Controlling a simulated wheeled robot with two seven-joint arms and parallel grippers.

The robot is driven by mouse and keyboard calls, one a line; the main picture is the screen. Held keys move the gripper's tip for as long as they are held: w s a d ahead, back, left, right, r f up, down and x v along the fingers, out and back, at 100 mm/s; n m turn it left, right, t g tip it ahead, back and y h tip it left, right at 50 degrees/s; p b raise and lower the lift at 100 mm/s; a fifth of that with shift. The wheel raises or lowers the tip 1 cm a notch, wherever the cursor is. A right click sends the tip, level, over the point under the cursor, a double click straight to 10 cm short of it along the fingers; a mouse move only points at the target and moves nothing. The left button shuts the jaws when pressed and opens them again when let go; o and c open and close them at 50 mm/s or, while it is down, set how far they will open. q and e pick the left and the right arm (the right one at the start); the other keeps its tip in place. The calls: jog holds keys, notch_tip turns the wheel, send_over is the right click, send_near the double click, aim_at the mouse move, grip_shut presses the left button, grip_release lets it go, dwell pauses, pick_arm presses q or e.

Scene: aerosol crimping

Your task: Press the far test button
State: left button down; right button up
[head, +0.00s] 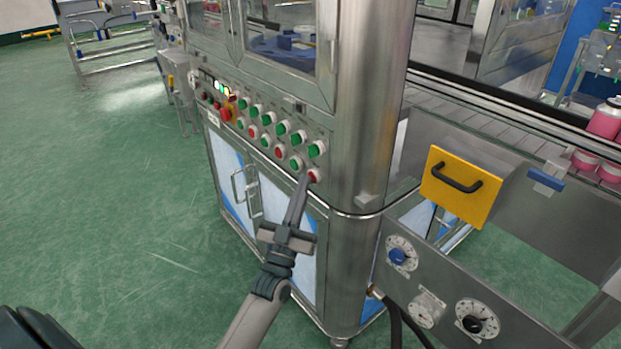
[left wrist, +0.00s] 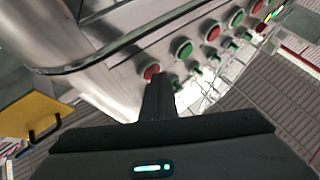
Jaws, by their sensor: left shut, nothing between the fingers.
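Two rows of round red and green buttons sit on the steel cabinet's sloping panel (head: 275,115). A red button (head: 314,175) is at the right end of the lower row, and it also shows in the left wrist view (left wrist: 150,71). A green button (head: 317,149) is above it. I cannot tell which one is the far test button. My left gripper (head: 304,180) is shut and empty, its tips right beside the red end button. In the left wrist view the shut fingers (left wrist: 159,82) point at that button; I cannot tell whether they touch it. My right gripper is not seen.
A red emergency-type knob (head: 226,114) is further left on the panel. A yellow box with a black handle (head: 459,187) and a dial panel (head: 440,285) stand at the right. Pink cans (head: 605,119) are at the far right. The green floor (head: 110,200) at left is clear.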

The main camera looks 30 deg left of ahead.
pick_arm(q)
jog(key=shift+s+a+p, duration=0.3)
jog(key=shift+s+p, duration=0.1)
jog(key=shift+s, duration=0.35)
jog(key=s, duration=0.1)
jog(key=s+a+p, duration=0.1)
jog(key=s, duration=0.1)
jog(key=s+a, duration=0.1)
jog(key=shift+s+p, duration=0.3)
jog(key=shift+p, duration=0.05)
dwell(0.4)
jog(key=shift+d, duration=0.1)
dwell(0.5)
